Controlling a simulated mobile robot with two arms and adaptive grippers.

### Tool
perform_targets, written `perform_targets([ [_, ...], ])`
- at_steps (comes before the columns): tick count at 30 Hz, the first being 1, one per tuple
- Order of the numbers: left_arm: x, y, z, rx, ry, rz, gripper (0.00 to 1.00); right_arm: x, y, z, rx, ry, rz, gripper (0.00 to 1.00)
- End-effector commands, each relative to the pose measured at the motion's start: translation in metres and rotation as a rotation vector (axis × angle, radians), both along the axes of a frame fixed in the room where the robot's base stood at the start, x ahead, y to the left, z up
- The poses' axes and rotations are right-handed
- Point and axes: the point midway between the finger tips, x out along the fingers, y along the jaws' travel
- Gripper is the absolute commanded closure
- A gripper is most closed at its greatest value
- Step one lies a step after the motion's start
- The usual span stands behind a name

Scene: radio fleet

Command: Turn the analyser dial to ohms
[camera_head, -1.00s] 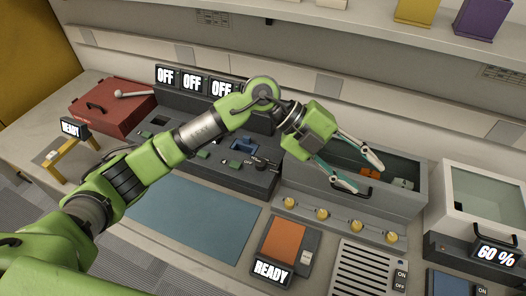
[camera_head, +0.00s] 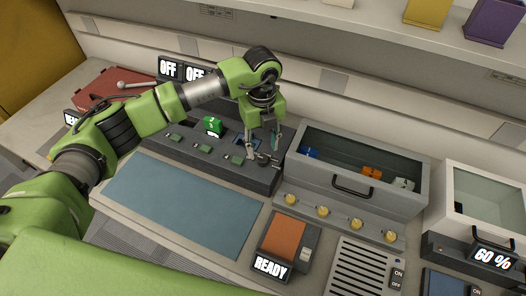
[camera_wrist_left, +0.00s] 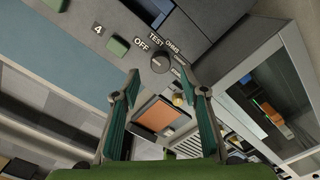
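The analyser dial (camera_wrist_left: 161,62) is a dark round knob on the grey panel in the left wrist view, with OFF, TEST, OHMS and a partly hidden label around it. Which label it points at is too small to tell. My left gripper (camera_wrist_left: 158,74) is open, its two teal-padded fingers spread to either side of the dial, with nothing between them. I cannot tell whether they touch it. In the head view the left gripper (camera_head: 265,154) points down over the right end of the dark analyser console (camera_head: 190,152). My right gripper is not in view.
A grey bin (camera_head: 355,198) with blue, orange and pale items stands right of the console. Yellow knobs (camera_head: 322,212) line its front. A READY unit (camera_head: 282,240) and a blue mat (camera_head: 180,205) lie nearer. A white-walled box (camera_head: 490,205) reading 60 % is at the right.

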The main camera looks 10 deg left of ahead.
Motion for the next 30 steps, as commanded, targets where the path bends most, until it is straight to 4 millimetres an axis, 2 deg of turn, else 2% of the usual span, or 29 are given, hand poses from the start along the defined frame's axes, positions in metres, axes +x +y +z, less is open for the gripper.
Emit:
perform_targets([
  [3, -0.001, 0.0, -0.021, 0.0, 0.005, 0.0, 0.6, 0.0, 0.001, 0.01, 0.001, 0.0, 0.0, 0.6],
  [9, 0.0, -0.001, -0.045, -0.001, 0.002, 0.0, 0.6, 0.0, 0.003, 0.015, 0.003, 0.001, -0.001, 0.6],
  [20, 0.0, -0.001, -0.053, -0.002, -0.001, -0.002, 0.6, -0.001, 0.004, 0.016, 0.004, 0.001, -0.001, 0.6],
  [21, 0.0, -0.001, -0.053, -0.002, -0.001, -0.002, 0.63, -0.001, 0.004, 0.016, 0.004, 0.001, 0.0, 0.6],
  [25, 0.0, -0.001, -0.052, -0.002, -0.001, -0.002, 0.96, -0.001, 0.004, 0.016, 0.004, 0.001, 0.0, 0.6],
  [30, 0.0, -0.001, -0.052, -0.002, 0.0, -0.002, 0.98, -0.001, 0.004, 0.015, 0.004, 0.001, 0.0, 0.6],
])
